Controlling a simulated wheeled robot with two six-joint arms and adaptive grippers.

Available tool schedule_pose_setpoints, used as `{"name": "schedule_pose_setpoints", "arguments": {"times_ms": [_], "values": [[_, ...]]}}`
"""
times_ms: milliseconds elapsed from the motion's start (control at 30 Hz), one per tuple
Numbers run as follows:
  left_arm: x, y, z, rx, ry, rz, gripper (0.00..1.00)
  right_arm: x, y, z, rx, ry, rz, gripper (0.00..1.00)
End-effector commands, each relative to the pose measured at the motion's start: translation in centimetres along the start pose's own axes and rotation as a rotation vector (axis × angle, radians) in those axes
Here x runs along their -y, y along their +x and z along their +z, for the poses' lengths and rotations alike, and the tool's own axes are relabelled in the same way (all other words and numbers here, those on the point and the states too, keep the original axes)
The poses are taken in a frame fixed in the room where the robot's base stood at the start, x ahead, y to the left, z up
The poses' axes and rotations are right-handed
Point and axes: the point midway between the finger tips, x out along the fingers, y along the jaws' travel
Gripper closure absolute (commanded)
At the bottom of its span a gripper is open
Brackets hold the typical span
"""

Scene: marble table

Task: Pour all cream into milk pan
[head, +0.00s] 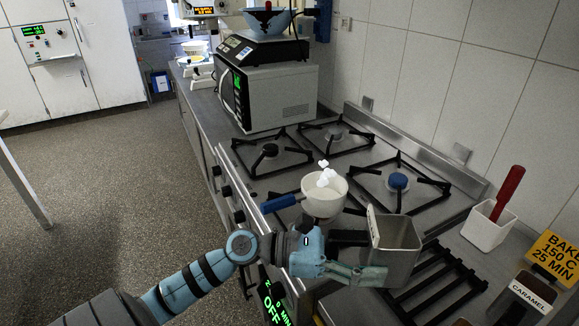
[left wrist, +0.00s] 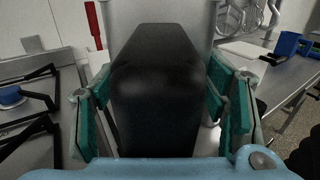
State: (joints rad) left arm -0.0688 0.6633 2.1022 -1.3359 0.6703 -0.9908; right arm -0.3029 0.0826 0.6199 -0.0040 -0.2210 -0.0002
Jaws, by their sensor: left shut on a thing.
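The milk pan (head: 322,205) is white with a blue handle (head: 279,203) pointing left, and stands on the stove in the head view. White cream lumps (head: 325,177) show at and above its rim. My left gripper (head: 366,275) is shut on the dark handle (left wrist: 157,85) of a grey metal jug (head: 396,250). The jug is to the right of the pan and apart from it, its open top facing up and its pointed lip towards the pan side. I see no cream in the visible part of the jug; its bottom is hidden. My right gripper is not in view.
Burners with black grates surround the pan. A microwave (head: 268,95) with a scale and blue bowl (head: 267,20) on top stands behind. A white holder (head: 488,228) with a red-handled tool and a caramel container (head: 527,295) are at the right.

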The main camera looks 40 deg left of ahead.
Motion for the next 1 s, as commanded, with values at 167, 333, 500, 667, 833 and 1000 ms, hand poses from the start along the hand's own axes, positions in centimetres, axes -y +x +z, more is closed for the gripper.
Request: {"name": "schedule_pose_setpoints", "arguments": {"times_ms": [167, 333, 500, 667, 833, 1000], "values": [[-8.6, -3.9, -2.9, -0.007, 0.010, 0.130, 0.63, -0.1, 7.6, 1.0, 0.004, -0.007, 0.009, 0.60], [-14.9, -7.4, -0.4, -0.007, 0.010, 0.273, 0.63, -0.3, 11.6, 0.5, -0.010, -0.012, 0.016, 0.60], [-18.6, -10.3, 2.9, -0.009, 0.005, 0.386, 0.63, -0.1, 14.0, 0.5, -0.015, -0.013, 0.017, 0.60], [-19.7, -11.3, 4.6, -0.006, 0.005, 0.426, 0.63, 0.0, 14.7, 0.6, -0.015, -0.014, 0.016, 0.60], [-20.7, -12.4, 6.2, -0.001, 0.003, 0.467, 0.63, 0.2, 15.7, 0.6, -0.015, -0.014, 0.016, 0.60], [-21.5, -13.8, 8.0, 0.001, 0.001, 0.513, 0.63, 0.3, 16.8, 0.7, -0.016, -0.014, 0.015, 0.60]]}}
